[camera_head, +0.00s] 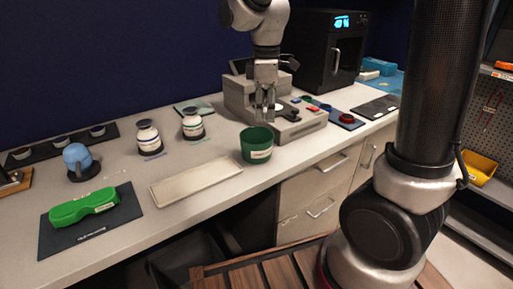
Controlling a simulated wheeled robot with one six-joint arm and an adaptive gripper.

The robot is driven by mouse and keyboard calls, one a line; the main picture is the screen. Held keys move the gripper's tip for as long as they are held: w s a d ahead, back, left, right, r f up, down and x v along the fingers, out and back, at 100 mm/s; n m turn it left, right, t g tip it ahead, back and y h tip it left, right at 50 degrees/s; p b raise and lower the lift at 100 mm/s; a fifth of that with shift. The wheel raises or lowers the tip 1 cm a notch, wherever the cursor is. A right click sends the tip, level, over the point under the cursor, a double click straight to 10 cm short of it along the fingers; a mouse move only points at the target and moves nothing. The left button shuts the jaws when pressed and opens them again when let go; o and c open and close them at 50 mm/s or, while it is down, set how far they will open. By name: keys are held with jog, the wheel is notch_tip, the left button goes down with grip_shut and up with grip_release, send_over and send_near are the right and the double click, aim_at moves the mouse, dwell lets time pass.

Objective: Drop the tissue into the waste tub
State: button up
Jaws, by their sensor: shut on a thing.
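The green waste tub (257,146), with a white label on its front, stands upright near the front edge of the counter. My gripper (266,108) points down in the picture just above the tub's rim. Its fingers are shut on the tissue, of which only a small pale bit between the fingertips can be made out. Whether the gripper is directly over the tub's opening or a little behind it cannot be told from this view. The inside of the tub is mostly hidden.
A grey instrument (302,127) stands right behind the tub. A pale tray (196,182) lies to its left, with two lidded jars (149,138) behind. A green case (84,207) lies on a dark mat. A black oven-like box (325,50) stands at the back right.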

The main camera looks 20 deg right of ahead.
jog(key=shift+f, duration=0.4)
jog(key=o, duration=1.1)
jog(key=shift+o, duration=0.2)
notch_tip(320, 180, up, 12)
